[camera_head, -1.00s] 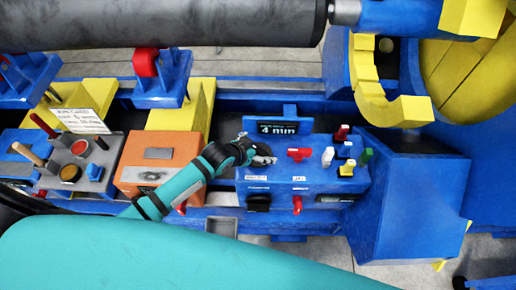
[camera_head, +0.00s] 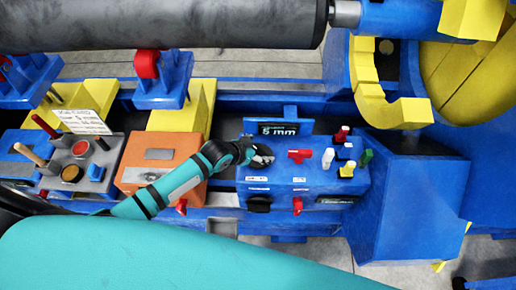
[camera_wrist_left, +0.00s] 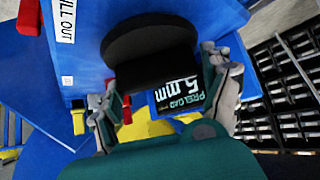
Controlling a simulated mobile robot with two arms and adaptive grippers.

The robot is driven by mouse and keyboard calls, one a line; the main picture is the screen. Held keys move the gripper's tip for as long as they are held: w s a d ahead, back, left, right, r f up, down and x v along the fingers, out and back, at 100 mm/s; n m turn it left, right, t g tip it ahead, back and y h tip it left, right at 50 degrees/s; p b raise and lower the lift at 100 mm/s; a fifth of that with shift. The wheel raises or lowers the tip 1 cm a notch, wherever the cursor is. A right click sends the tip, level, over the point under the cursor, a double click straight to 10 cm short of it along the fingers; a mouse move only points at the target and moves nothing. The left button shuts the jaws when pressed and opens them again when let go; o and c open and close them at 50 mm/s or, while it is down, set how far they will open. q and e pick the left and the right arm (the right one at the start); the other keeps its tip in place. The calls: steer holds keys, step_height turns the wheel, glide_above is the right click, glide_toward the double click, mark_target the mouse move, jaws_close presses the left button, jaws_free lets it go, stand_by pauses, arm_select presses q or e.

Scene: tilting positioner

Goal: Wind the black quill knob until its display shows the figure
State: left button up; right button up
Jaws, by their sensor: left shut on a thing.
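The black quill knob (camera_wrist_left: 150,45) shows in the left wrist view as a wide dark disc on the blue control box, under a label ending in "ILL OUT". My left gripper (camera_head: 262,157) reaches the box top from the left and is shut on the knob. Its two fingers stand on either side of the knob in the wrist view (camera_wrist_left: 162,92). In the head view the gripper mostly hides the knob. The display (camera_head: 278,129) behind it reads 5 mm; in the wrist view the display (camera_wrist_left: 180,92) reads "PRELOAD 5 mm". My right gripper is not in view.
A red T-handle (camera_head: 299,155) and several coloured levers stand close right of the gripper. An orange box (camera_head: 158,172) lies left, under my arm. A white job card (camera_head: 80,121) seems to read 5 mm. A large dark roller (camera_head: 160,25) spans the top.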

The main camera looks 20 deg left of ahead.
arm_select(q)
steer(key=shift+s+d+m+h, duration=0.1)
steer(key=shift+d+m+h, duration=0.1)
steer(key=shift+m+h, duration=0.2)
steer(key=o, duration=1.1)
steer(key=shift+c, duration=0.2)
steer(key=shift+a, duration=0.1)
steer(key=shift+s+a+r, duration=0.15)
steer(key=shift+s+r, duration=0.1)
steer(key=shift+r, duration=0.05)
steer(key=v, duration=1.1)
steer(key=shift+r, duration=0.15)
